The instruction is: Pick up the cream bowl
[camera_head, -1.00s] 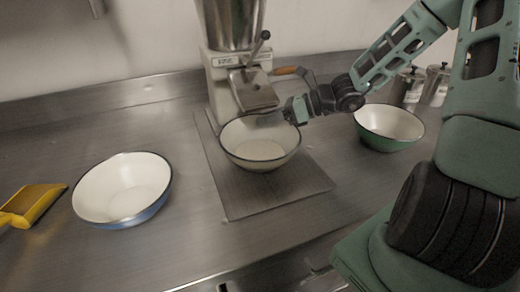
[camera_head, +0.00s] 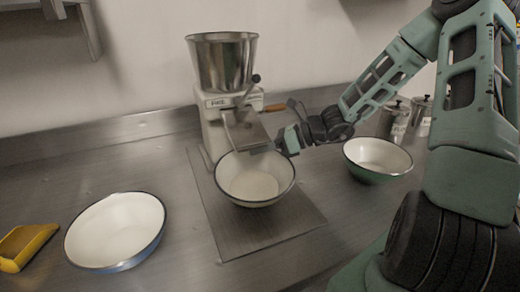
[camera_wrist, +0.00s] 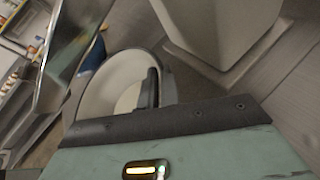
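The cream bowl (camera_head: 255,188), pale with a dark rim, sits on a flat grey mat (camera_head: 283,226) beneath a grain mill. My gripper (camera_head: 280,143) is at the bowl's far right rim in the head view. In the wrist view, a dark finger (camera_wrist: 149,88) overlaps the pale inside of the cream bowl (camera_wrist: 105,88). The second finger is not clearly seen there, and whether the fingers press on the rim cannot be made out.
The mill (camera_head: 218,103) stands just behind the bowl, its orange-handled part close to my gripper. A blue bowl (camera_head: 115,232) and a yellow scoop (camera_head: 25,245) lie left. A green bowl (camera_head: 377,160) and metal canisters (camera_head: 395,118) are right. The front counter is clear.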

